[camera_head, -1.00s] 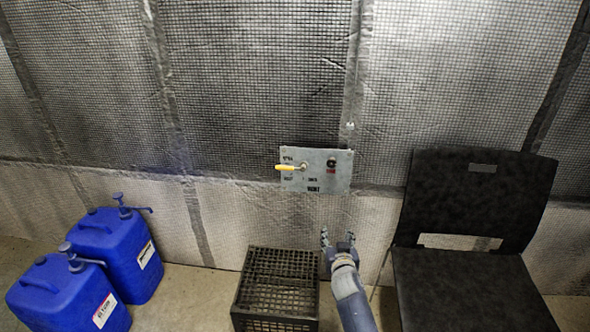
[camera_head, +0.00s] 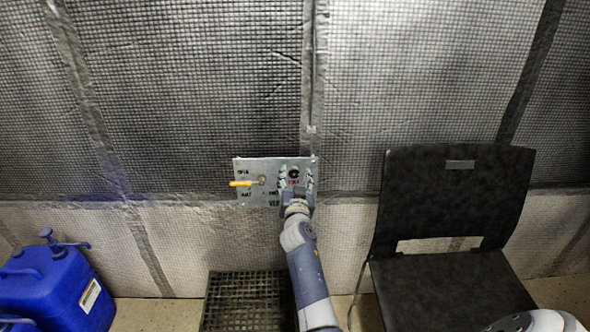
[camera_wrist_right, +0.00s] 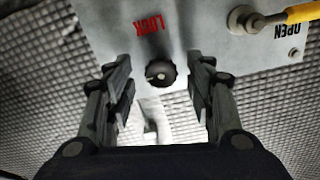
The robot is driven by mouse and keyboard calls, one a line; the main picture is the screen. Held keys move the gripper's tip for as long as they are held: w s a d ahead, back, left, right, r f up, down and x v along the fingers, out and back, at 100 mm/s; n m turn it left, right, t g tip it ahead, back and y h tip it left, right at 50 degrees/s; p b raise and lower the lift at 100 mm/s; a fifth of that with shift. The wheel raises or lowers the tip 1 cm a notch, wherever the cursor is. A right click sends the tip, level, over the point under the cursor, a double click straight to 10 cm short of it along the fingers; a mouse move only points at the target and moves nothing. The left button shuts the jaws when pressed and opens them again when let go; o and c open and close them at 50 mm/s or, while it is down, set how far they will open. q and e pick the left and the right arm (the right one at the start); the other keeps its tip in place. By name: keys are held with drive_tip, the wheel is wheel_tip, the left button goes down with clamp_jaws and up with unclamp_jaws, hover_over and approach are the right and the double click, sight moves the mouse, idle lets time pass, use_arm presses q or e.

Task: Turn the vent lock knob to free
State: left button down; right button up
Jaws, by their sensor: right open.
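The vent lock knob (camera_head: 294,172) is a small black round knob on a grey metal panel (camera_head: 246,196) on the wall. In the right wrist view the knob (camera_wrist_right: 160,73) sits between the fingers, near their tips, with a gap on each side. A red "LOCK" label (camera_wrist_right: 150,25) is beside it; a small pale mark shows on the knob. My right gripper (camera_head: 297,180) is open in front of the panel, one finger on each side of the knob. A yellow-handled lever (camera_head: 242,184) is on the panel's left part. My left gripper is not in view.
A black chair (camera_head: 450,200) stands at the right. A dark crate (camera_head: 245,300) is on the floor below the panel. Blue canisters (camera_head: 60,285) stand at the left. The quilted wall around the panel is clear.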

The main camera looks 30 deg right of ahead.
drive_tip(key=shift+w+d, duration=0.2)
drive_tip(key=shift+w, duration=0.2)
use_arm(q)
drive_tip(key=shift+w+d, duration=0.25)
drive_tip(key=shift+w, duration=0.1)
use_arm(e)
drive_tip(key=shift+a+r, duration=0.1)
drive_tip(key=c, duration=1.1)
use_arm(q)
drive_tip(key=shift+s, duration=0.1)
